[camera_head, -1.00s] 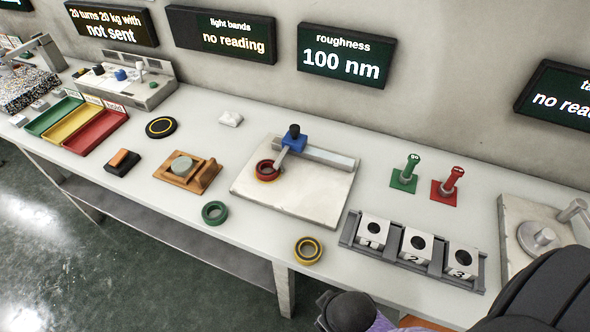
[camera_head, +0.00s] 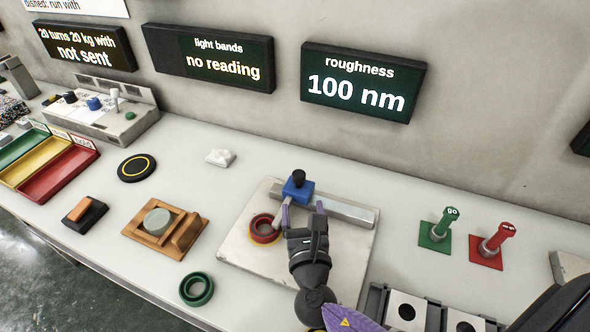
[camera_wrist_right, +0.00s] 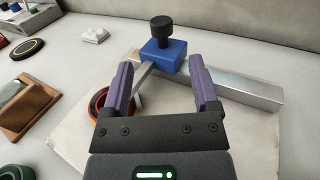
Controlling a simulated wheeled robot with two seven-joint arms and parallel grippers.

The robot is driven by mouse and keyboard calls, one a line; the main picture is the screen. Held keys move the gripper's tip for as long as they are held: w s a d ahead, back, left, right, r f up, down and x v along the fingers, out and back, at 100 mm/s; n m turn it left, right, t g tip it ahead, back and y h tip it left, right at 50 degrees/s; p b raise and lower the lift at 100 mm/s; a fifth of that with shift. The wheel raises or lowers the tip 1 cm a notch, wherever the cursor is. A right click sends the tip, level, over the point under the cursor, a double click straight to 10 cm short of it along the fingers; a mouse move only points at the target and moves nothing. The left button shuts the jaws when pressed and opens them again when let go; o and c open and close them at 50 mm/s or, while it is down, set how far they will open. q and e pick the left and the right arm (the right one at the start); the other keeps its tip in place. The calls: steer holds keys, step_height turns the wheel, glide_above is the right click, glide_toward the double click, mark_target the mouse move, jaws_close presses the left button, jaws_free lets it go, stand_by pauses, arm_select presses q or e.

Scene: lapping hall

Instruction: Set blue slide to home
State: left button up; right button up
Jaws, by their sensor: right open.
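The blue slide (camera_head: 298,190) with a black knob on top sits on a metal rail (camera_head: 345,209) on a pale plate (camera_head: 239,249). It is near the rail's left end. Its grey arm reaches down toward a red and black ring (camera_head: 263,229) on the plate. My right gripper (camera_head: 303,212) is open, just in front of the slide, with its fingers pointing at it. In the right wrist view the blue slide (camera_wrist_right: 163,55) shows ahead between the two purple fingers (camera_wrist_right: 160,86), with nothing held. My left gripper is not in view.
A green ring (camera_head: 196,289) lies left of the plate. Numbered blocks (camera_head: 407,311) are at the front right. A wooden block with a grey disc (camera_head: 158,221) is on the left. The roughness screen reads 100 nm.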

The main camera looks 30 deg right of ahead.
mark_target(299, 181)
steer(key=b+x, duration=0.1)
steer(key=x, duration=0.7)
steer(key=shift+d, duration=0.15)
steer(key=shift+w+d+r+b, duration=0.2)
steer(key=shift+w+b, duration=0.1)
steer(key=shift+w, duration=0.35)
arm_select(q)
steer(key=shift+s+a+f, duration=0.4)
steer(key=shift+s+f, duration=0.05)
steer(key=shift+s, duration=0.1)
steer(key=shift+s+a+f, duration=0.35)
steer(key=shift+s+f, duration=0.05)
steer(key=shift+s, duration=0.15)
arm_select(e)
steer(key=c, duration=0.5)
steer(key=shift+f, duration=0.1)
steer(key=c, duration=0.4)
jaws_close()
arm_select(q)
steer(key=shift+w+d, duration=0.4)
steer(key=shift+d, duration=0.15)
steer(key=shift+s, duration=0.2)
